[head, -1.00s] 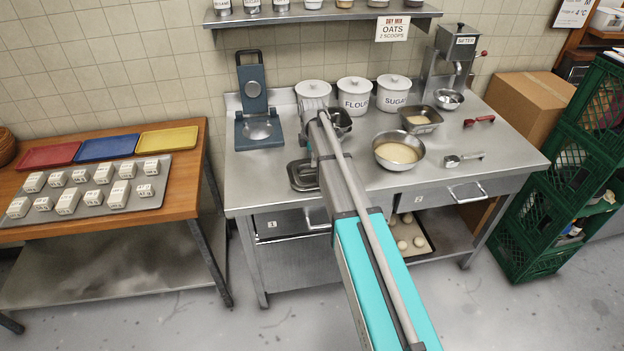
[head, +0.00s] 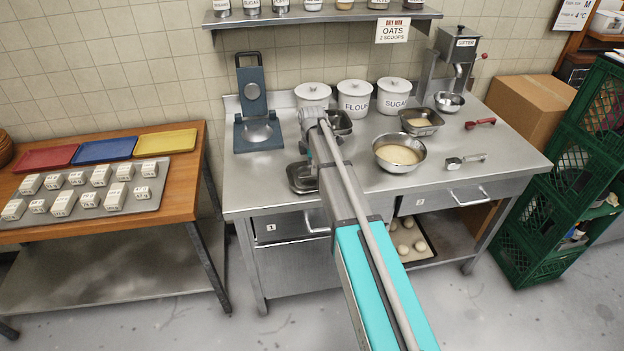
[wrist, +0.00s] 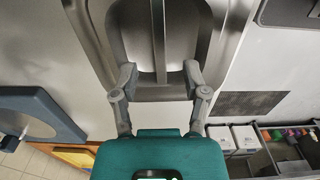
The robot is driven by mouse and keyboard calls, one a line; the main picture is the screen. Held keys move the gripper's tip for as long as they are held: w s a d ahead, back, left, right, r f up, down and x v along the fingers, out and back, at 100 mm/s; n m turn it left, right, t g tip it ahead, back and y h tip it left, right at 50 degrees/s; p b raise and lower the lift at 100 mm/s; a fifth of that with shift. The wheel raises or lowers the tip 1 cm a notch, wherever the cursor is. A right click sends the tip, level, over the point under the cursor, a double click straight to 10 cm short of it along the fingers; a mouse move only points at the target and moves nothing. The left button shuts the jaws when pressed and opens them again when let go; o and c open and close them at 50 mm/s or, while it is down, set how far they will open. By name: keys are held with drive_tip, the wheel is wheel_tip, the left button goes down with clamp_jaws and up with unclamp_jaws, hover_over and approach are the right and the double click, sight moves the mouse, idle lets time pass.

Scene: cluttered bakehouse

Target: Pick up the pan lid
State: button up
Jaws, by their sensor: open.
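A grey metal rectangular piece with a raised bar along its middle, which looks like the pan lid (wrist: 131,30), fills the upper middle of the wrist view, with a wider metal rim around it. In the head view a dark metal pan or lid (head: 301,185) lies on the steel counter, partly behind my arm; I cannot tell pan from lid there. My gripper (wrist: 159,78) is open, its two fingers apart on either side of the bar's line. Nothing is visibly held. In the head view my gripper (head: 309,150) hangs beside this pan, mostly hidden.
A blue waffle iron (head: 258,137) stands left on the counter. Another pan (head: 342,124) is behind my wrist. A bowl of batter (head: 398,165), a filled pan (head: 436,127) and white canisters (head: 354,102) stand right and behind.

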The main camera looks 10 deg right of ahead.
sight(313, 177)
drive_tip(key=shift+d+f+b, duration=0.1)
drive_tip(key=shift+f+b, duration=1.55)
drive_tip(key=shift+f, duration=0.3)
clamp_jaws()
